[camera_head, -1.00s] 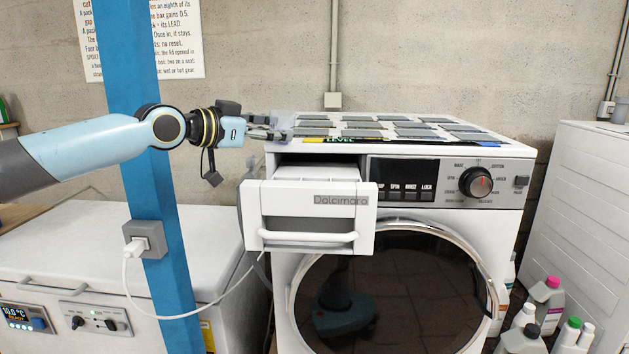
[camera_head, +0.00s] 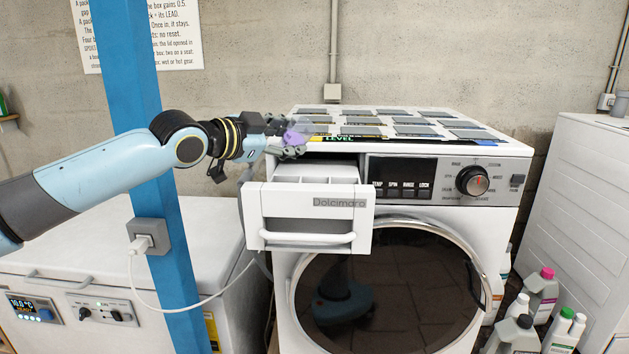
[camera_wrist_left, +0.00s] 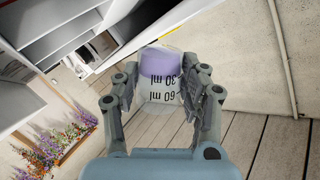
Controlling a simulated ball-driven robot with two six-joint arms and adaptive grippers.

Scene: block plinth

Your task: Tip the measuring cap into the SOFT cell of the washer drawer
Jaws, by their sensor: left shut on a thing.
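My left gripper (camera_head: 287,142) is shut on the clear measuring cap (camera_head: 299,131), which holds purple liquid. The cap is above the left back part of the pulled-out washer drawer (camera_head: 312,211), near the washer's top left edge. In the left wrist view the cap (camera_wrist_left: 160,78) sits between the two fingers (camera_wrist_left: 160,105), with upside-down 30 ml and 60 ml marks. The purple liquid lies toward the cap's far end there. No SOFT label can be read. My right gripper is out of view.
The washer (camera_head: 430,150) has several grey panels on its top. A blue post (camera_head: 150,150) stands behind my left arm. A white chest (camera_head: 90,255) with a control panel is at the left. Several bottles (camera_head: 541,295) stand on the floor at the right.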

